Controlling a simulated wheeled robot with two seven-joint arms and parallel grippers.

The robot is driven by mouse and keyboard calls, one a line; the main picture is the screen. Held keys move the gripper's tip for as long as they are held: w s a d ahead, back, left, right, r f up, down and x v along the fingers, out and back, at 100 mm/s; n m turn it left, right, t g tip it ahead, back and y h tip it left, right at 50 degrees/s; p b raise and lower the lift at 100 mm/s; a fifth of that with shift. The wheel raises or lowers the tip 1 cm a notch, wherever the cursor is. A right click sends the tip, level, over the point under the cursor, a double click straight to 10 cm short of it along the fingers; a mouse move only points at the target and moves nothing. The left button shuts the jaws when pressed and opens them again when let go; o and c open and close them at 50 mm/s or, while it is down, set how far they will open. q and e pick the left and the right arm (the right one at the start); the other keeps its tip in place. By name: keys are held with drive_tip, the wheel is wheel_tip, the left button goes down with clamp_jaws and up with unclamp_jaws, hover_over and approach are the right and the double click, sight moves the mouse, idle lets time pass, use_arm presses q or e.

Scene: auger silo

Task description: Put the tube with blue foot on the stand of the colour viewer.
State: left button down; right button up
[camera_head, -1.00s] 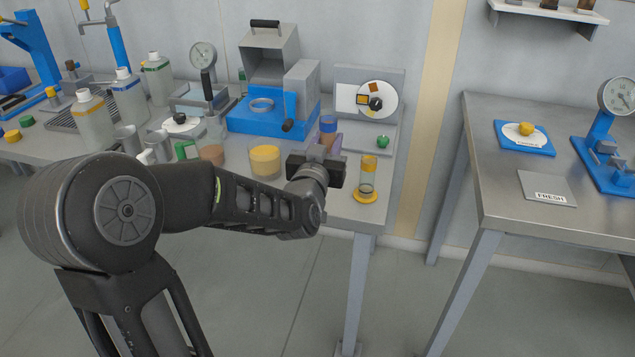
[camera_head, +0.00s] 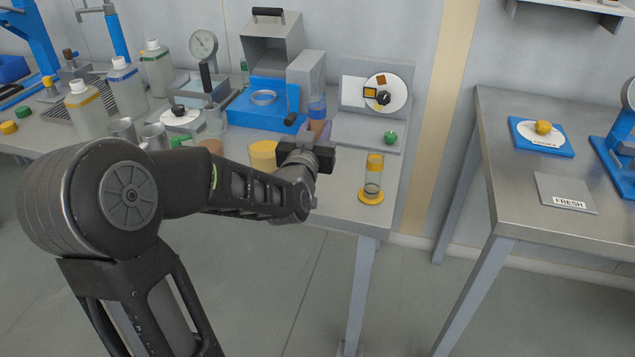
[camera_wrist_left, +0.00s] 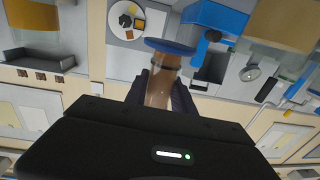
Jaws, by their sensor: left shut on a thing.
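My left gripper (camera_head: 314,140) is shut on the tube with blue foot (camera_head: 317,108), above the bench. The colour viewer (camera_head: 350,92), a grey panel with a white disc, stands to the right of the held tube, at the back. Its grey base (camera_head: 355,132) carries a green knob (camera_head: 391,138). The right gripper is not in view.
A tube with yellow foot (camera_head: 373,178) stands near the bench's front right corner. A blue device (camera_head: 258,118) stands left of the held tube, and a yellow-filled jar (camera_head: 262,154) is beside the gripper. A second table (camera_head: 490,190) stands right, across a gap.

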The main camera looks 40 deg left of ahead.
use_arm(q)
drive_tip(key=shift+f, duration=2.5)
drive_tip(key=shift+f+b, duration=0.75)
drive_tip(key=shift+f, duration=1.55)
drive_tip(key=shift+f+b, duration=0.2)
drive_tip(key=shift+b, duration=0.15)
drive_tip(key=c, duration=1.1)
unclamp_jaws()
drive_tip(key=shift+o, duration=0.2)
